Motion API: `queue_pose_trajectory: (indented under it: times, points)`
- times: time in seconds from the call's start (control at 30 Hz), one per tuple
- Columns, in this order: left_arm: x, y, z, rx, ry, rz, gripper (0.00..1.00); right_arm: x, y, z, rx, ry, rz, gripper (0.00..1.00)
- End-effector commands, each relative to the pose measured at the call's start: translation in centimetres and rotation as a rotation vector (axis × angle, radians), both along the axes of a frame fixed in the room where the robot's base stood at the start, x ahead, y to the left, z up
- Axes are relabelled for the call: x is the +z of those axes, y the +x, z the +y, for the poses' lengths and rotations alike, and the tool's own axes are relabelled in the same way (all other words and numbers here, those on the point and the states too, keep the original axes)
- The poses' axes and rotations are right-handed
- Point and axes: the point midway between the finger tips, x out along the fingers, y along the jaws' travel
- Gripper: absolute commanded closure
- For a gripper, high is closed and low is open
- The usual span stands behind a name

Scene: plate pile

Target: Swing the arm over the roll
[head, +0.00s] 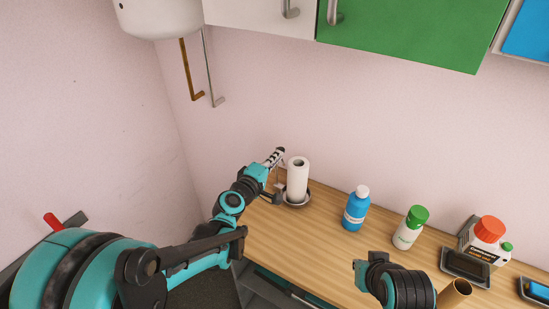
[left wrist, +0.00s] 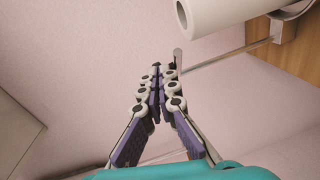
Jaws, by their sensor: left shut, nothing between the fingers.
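The white paper roll (head: 297,181) stands upright on a round metal holder base (head: 305,199) in the head view. The roll's end (left wrist: 203,14) shows at the top of the left wrist view. A thin metal holder arm (left wrist: 232,56) runs from the base beside the roll, apart from it, and ends in a short rounded bar (left wrist: 178,59). My left gripper (head: 278,156) is left of the roll near its top. In the left wrist view its fingers (left wrist: 163,72) are shut and empty, their tips close to the bar; contact is unclear. My right gripper (head: 362,268) shows only partly, fingers unclear.
Right of the roll on the wooden counter (head: 315,235) stand a blue bottle (head: 355,213), a green-capped bottle (head: 408,233) and an orange-capped container (head: 481,238). Dark trays (head: 466,267) lie at right. Cabinets (head: 410,30) hang above; a pink wall is behind.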

Motion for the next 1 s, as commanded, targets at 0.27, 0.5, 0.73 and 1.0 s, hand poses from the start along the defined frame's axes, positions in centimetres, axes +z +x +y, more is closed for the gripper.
queue_pose_trajectory:
  times: [0.27, 0.5, 0.73, 1.0]
  points:
    - [0.0, 0.0, -0.5, 0.000, 0.002, -0.001, 1.00, -0.1, 0.0, 0.0, 0.000, 0.000, 0.000, 1.00]
    - [0.0, 0.1, -0.9, 0.001, 0.000, 0.000, 1.00, -0.2, 0.0, 0.0, 0.000, 0.000, 0.000, 1.00]
    - [0.0, 0.1, -1.5, -0.001, 0.002, -0.001, 1.00, -0.2, 0.0, 0.0, 0.000, 0.000, 0.000, 1.00]
    - [0.0, 0.4, -2.3, 0.000, 0.002, -0.001, 1.00, -0.4, 0.0, 0.0, 0.000, 0.000, 0.000, 1.00]
